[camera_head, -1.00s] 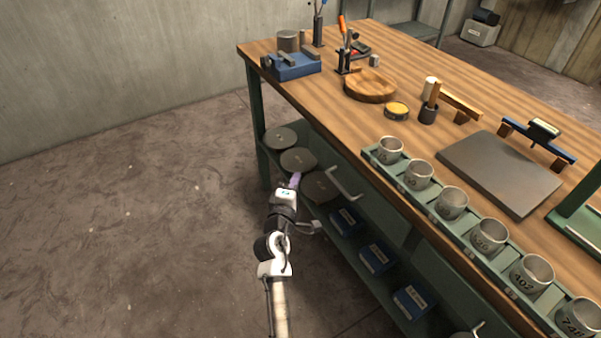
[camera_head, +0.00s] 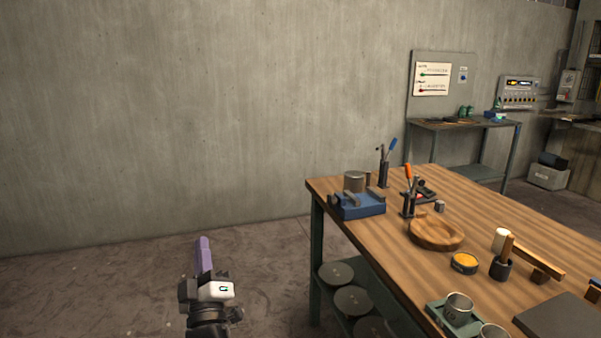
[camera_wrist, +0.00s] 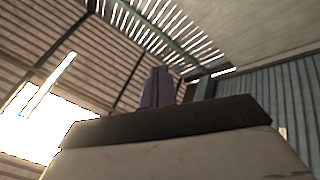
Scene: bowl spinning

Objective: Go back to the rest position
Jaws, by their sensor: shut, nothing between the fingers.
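My gripper (camera_head: 203,243) is at the lower left of the head view, with its purple fingers together and pointing up. Nothing is between them. It is over bare floor, left of the workbench (camera_head: 475,222) and apart from it. In the wrist view the shut purple fingers (camera_wrist: 156,88) point toward the ceiling and upper walls, and no bench or object shows there.
The wooden bench carries a blue fixture (camera_head: 360,206), a round wooden dish (camera_head: 436,232), a yellow tin (camera_head: 464,263) and metal cups (camera_head: 458,308). Dark discs (camera_head: 352,300) lie on its lower shelf. The floor (camera_head: 100,290) at left is clear up to the grey wall (camera_head: 200,110).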

